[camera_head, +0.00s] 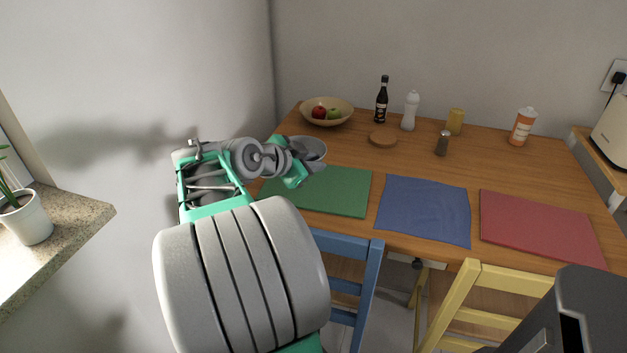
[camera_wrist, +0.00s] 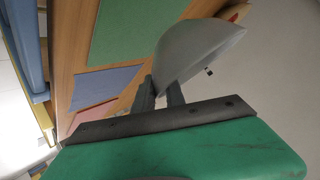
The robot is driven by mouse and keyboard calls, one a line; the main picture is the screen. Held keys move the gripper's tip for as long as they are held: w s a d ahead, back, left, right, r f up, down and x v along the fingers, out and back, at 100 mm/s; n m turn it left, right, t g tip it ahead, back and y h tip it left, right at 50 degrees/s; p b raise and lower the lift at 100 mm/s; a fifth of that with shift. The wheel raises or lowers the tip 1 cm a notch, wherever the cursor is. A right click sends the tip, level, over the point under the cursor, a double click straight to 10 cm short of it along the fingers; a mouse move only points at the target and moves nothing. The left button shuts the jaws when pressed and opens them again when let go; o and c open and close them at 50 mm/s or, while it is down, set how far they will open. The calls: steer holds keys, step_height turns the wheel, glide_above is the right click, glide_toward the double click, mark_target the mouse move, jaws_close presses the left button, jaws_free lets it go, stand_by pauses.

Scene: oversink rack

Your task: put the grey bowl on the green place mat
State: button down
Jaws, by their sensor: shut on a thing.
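The grey bowl (camera_head: 309,149) is held at its rim by my gripper (camera_head: 297,165), above the left part of the table. In the wrist view the bowl (camera_wrist: 200,55) appears tilted by the camera's angle, with its wall between the fingers of my gripper (camera_wrist: 167,92). The green place mat (camera_head: 337,191) lies flat at the table's left front, and it also shows in the wrist view (camera_wrist: 125,28). The bowl is near the mat's far left side. My arm hides the mat's left end, and I cannot tell the exact height of the bowl.
A blue mat (camera_head: 424,209) and a red mat (camera_head: 540,226) lie to the right. A fruit bowl (camera_head: 341,116), a dark bottle (camera_head: 381,103), a white bottle (camera_head: 410,112) and a wooden coaster (camera_head: 383,139) stand behind. A blue chair (camera_head: 347,247) and a yellow chair (camera_head: 500,280) are in front.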

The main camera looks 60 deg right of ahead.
steer(key=w+d+f, duration=0.1)
steer(key=f, duration=0.1)
steer(key=w+d+f, duration=0.1)
steer(key=d+f, duration=0.1)
steer(key=d+f+b, duration=0.1)
steer(key=d+f, duration=0.1)
steer(key=shift+w+d+f, duration=0.2)
steer(key=shift+w+f, duration=0.05)
steer(key=shift+w, duration=0.15)
steer(key=shift+f, duration=1.45)
steer(key=shift+f+b, duration=0.15)
steer(key=shift+b, duration=0.25)
steer(key=c, duration=1.4)
jaws_free()
